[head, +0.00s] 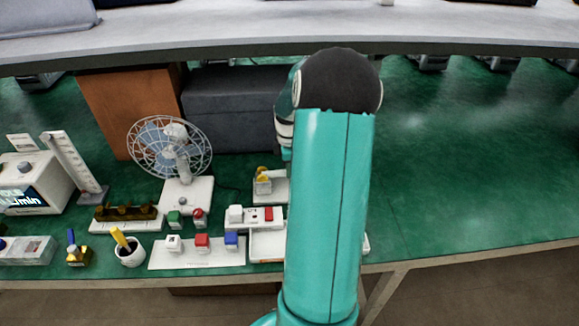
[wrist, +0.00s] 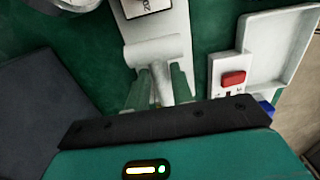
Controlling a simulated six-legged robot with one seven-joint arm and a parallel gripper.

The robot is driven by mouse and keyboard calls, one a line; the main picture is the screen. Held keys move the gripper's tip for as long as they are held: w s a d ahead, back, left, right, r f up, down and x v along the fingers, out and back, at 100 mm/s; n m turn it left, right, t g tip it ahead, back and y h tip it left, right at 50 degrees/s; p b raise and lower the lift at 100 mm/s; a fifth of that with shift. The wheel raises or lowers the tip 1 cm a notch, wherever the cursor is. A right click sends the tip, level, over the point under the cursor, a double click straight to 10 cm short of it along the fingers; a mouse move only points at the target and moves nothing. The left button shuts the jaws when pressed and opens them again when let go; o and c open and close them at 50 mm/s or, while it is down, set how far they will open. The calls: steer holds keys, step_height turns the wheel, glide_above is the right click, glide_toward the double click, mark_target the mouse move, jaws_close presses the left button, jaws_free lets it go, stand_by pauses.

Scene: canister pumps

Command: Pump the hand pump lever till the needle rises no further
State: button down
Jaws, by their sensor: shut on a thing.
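In the wrist view my gripper (wrist: 158,88) has its two teal fingers on either side of a slim white part of the hand pump lever (wrist: 153,52). The fingers are shut on it. The lever has a thick white crosspiece just beyond the fingertips. A pale body or plate (wrist: 176,30) extends behind it to the top edge, with a dark-framed label whose text is cut off. No gauge needle can be made out. In the head view my teal arm hides the gripper and the lever.
A red rocker switch (wrist: 233,78) sits on a white unit right of the gripper. In the head view a fan (head: 170,147), a mug (head: 129,255) and small coloured blocks on a white strip (head: 200,256) stand left of my arm. The green bench is clear on the right.

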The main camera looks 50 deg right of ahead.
mark_target(284, 170)
steer(key=shift+w+a+r+g+h, duration=0.3)
steer(key=shift+w+r+g+h, duration=0.05)
steer(key=shift+r+g+h, duration=0.35)
steer(key=shift+w+a+r+g+h, duration=0.25)
steer(key=shift+w+r+g+h, duration=0.1)
steer(key=shift+r+g+h, duration=0.3)
steer(key=shift+w+a+r+g+h, duration=0.3)
steer(key=shift+r+g+h, duration=0.2)
steer(key=shift+g, duration=0.15)
steer(key=shift+w+a+r+g+h, duration=0.25)
steer(key=shift+w+r+g+h, duration=0.15)
steer(key=shift+g, duration=0.2)
steer(key=shift+s, duration=0.1)
steer(key=c, duration=1.2)
jaws_free()
steer(key=v, duration=1.3)
steer(key=shift+w+a+r, duration=0.2)
steer(key=shift+w+a, duration=0.05)
steer(key=shift+a, duration=0.05)
